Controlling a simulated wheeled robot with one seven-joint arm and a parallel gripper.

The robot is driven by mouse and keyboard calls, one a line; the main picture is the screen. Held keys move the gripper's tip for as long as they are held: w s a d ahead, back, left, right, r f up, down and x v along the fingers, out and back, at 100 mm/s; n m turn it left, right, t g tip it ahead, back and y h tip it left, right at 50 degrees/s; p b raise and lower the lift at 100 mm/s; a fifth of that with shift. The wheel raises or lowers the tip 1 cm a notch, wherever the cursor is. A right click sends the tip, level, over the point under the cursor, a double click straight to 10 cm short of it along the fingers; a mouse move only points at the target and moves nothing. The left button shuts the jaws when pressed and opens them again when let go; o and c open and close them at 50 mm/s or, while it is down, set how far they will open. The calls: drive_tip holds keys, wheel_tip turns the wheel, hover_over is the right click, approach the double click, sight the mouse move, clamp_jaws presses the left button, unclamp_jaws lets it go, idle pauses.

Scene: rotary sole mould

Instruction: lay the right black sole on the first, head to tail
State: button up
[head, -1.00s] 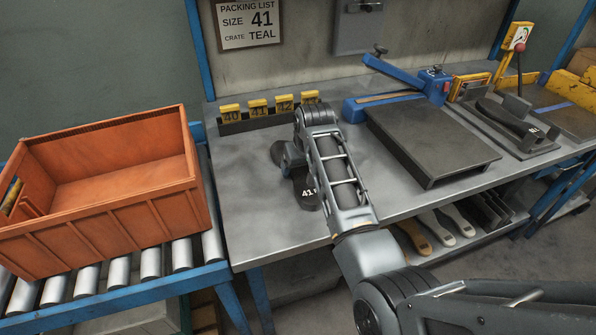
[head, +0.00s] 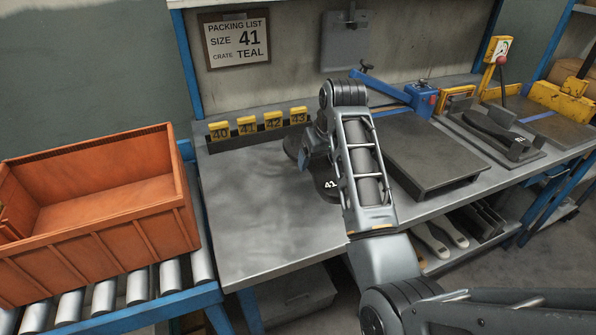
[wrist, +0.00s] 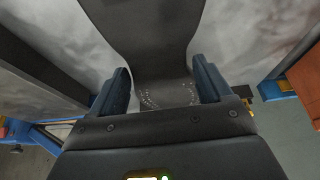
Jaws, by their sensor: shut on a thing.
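My gripper (head: 310,155) is shut on a black sole (head: 327,187) above or at the bench top; I cannot tell whether the sole touches it. A white 41 shows on the sole's near end, and its dark far end shows beyond my gripper; my arm hides part of it. In the wrist view the sole (wrist: 145,35) stretches away from between the blue jaws (wrist: 165,90). Another black sole (head: 492,126) with a white mark sits in a dark fixture at the right of the bench. No second sole shows clearly beneath the held one.
An orange crate (head: 95,235) stands on the roller conveyor (head: 135,287) at left. Yellow tags 40 to 43 (head: 246,127) line the bench's back. A dark raised plate (head: 428,150) lies right of my arm. The bench's left part (head: 245,205) is clear.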

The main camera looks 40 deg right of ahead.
drive_tip(key=s+d+r, duration=0.3)
drive_tip(key=d, duration=0.1)
drive_tip(key=a+f, duration=0.1)
drive_tip(key=a, duration=0.7)
drive_tip(key=s+a+f, duration=0.1)
drive_tip(key=a+f, duration=0.1)
drive_tip(key=a, duration=0.6)
drive_tip(key=a+f, duration=0.2)
drive_tip(key=a, duration=0.6)
drive_tip(key=shift+s, duration=0.35)
